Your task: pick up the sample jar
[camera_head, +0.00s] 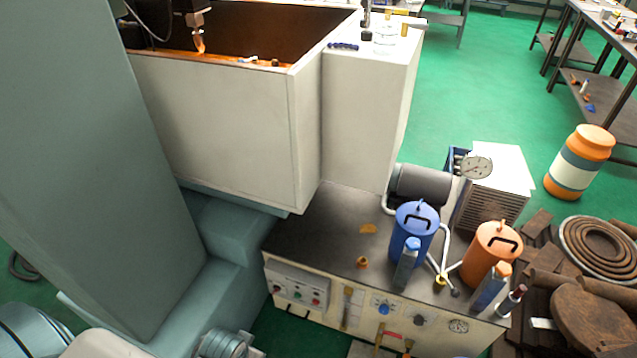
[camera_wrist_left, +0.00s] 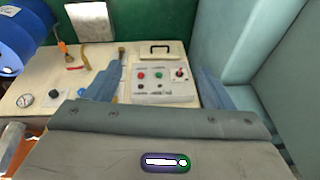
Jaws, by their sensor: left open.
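A clear, glass-like vessel (camera_head: 385,36), which may be the sample jar, stands on the white cabinet top at the upper middle of the head view. It is small and I cannot tell its details. My left gripper (camera_wrist_left: 158,68) shows in the left wrist view with its two blue-grey fingers wide apart and nothing between them. It faces a control panel (camera_wrist_left: 162,86) with buttons, and no jar shows in that view. In the head view the fingers of my left gripper are not visible. My right gripper is in neither view.
The white cabinet (camera_head: 365,95) adjoins an open machine tub (camera_head: 225,120). Below, a dark-topped bench (camera_head: 325,225) carries a blue canister (camera_head: 414,228) and an orange canister (camera_head: 490,250). A large teal machine column (camera_head: 75,130) fills the left. Green floor (camera_head: 500,75) lies open beyond.

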